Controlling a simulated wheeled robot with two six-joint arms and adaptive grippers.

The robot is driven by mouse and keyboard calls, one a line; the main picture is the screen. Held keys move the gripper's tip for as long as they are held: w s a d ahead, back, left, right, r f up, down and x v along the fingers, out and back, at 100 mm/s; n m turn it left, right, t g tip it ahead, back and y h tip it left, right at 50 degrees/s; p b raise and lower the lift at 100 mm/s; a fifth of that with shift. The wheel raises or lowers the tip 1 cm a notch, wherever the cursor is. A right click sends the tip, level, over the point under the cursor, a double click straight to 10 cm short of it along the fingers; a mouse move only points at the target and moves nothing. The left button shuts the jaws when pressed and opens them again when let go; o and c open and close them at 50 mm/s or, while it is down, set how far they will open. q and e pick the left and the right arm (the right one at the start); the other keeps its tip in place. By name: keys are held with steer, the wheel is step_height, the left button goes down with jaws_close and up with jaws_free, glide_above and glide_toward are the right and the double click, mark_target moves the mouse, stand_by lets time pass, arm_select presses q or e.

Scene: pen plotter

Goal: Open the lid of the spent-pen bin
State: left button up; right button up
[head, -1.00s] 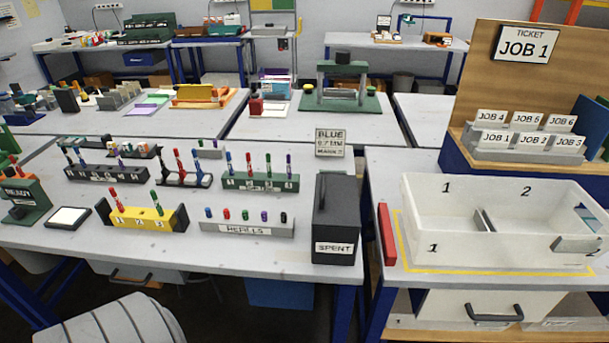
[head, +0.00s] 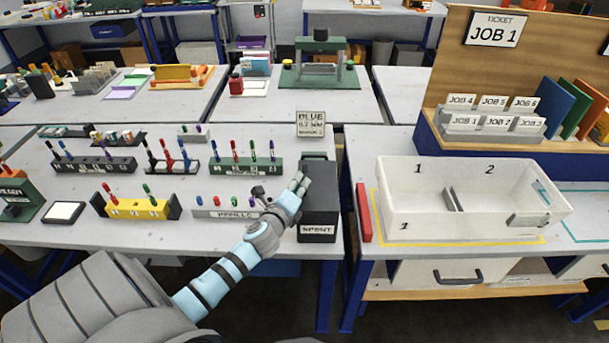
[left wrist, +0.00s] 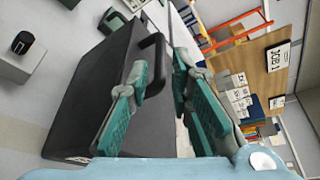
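The spent-pen bin (head: 320,208) is a dark grey box with a SPENT label on its front, near the right edge of the left-hand table. Its lid appears down; the gripper partly covers it in the head view. My left gripper (head: 299,183) is over the left side of the bin's top. In the left wrist view the green-padded fingers of my left gripper (left wrist: 160,95) are apart, with the dark bin (left wrist: 95,95) beyond them. The lid's black bar handle (left wrist: 153,58) shows near and partly behind the fingers; whether they touch it I cannot tell. My right gripper is out of view.
Left of the bin stand a refills rack (head: 225,213), a yellow pen rack (head: 138,209) and a green pen rack (head: 245,168). To the right are a red bar (head: 364,212) and a white divided tray (head: 400,212).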

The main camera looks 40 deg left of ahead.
mark_target(304, 173)
arm_select(q)
steer(key=b+x, duration=0.1)
steer(key=x, duration=0.5)
steer(key=shift+d, duration=0.1)
steer(key=shift+c, duration=0.2)
jaws_close()
